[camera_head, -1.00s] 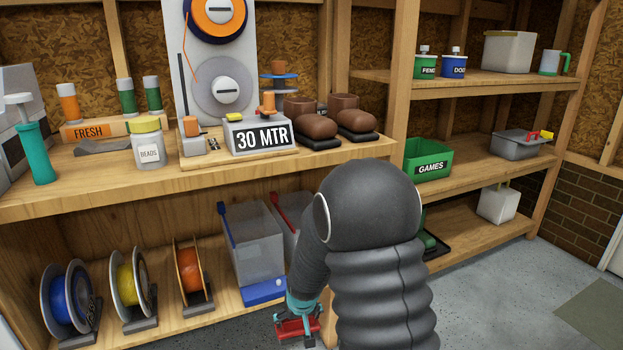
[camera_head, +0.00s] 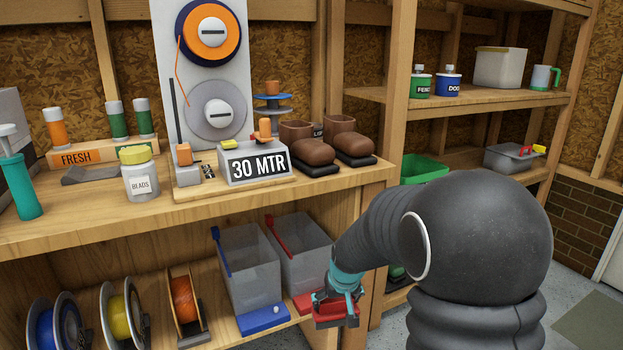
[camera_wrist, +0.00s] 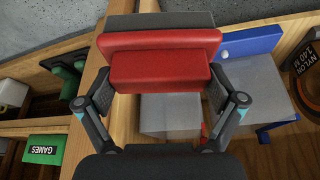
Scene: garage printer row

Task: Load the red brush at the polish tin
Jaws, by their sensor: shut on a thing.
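My gripper (camera_head: 338,300) is low at the front of the shelving, just right of the clear bins. It is shut on the red brush (camera_head: 337,318). In the wrist view the red brush (camera_wrist: 160,70) is a stepped red block with a dark grey strip along its far side, between my two fingers. I cannot make out a polish tin in either view.
Two clear bins, one with a blue handle (camera_head: 216,245) and one with a red handle (camera_head: 277,234), stand on the lower shelf. A blue tray (camera_head: 262,319) fronts the left bin. Spools (camera_head: 183,302) stand further left. A green box (camera_head: 424,167) is behind my arm.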

